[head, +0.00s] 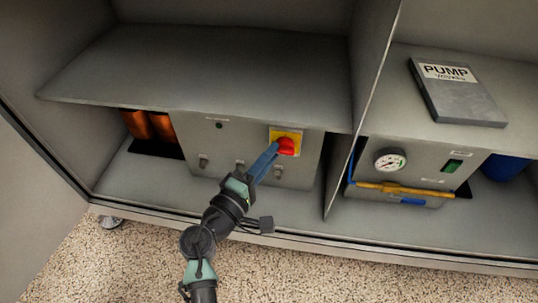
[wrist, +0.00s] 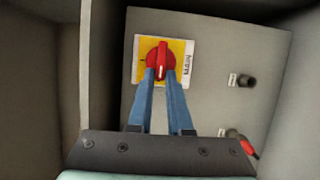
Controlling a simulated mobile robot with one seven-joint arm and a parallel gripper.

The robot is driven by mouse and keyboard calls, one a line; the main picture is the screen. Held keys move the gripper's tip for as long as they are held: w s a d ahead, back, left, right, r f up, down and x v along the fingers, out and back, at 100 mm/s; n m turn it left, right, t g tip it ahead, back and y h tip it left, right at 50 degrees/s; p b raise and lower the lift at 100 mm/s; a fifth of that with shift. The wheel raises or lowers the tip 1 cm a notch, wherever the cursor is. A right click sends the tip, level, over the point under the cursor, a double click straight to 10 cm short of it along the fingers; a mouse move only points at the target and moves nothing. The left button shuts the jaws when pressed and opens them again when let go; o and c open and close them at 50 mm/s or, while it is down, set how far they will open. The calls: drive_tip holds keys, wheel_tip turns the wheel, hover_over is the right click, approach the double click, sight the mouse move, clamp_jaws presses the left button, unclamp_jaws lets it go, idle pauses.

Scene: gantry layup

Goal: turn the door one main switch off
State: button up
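The door one main switch (wrist: 160,56) is a red rotary knob on a yellow plate with a white border marked MAIN. It sits on a grey panel, and the red knob also shows in the head view (head: 286,146). In the wrist view its grip bar stands upright in the picture, with a white line on it. My gripper (wrist: 161,76) has its two blue fingers on either side of the lower part of the grip bar, with little gap left, and looks shut on it. The fingers (head: 270,155) reach the knob from the lower left in the head view and hide part of it.
A shelf (head: 215,65) overhangs the switch panel, and a divider (head: 362,85) stands to its right. Beyond it are a gauge (head: 390,161), a yellow pipe (head: 400,189) and a PUMP binder (head: 457,90). Orange coils (head: 150,126) sit left. Small connectors dot the panel.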

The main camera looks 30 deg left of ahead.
drive_tip(key=o, duration=0.3)
drive_tip(key=shift+o, duration=0.2)
drive_tip(key=s+a+p, duration=0.1)
drive_tip(key=s+p, duration=0.3)
drive_tip(key=s, duration=0.9)
drive_tip(key=shift+a+p, duration=0.2)
drive_tip(key=shift+p, duration=0.15)
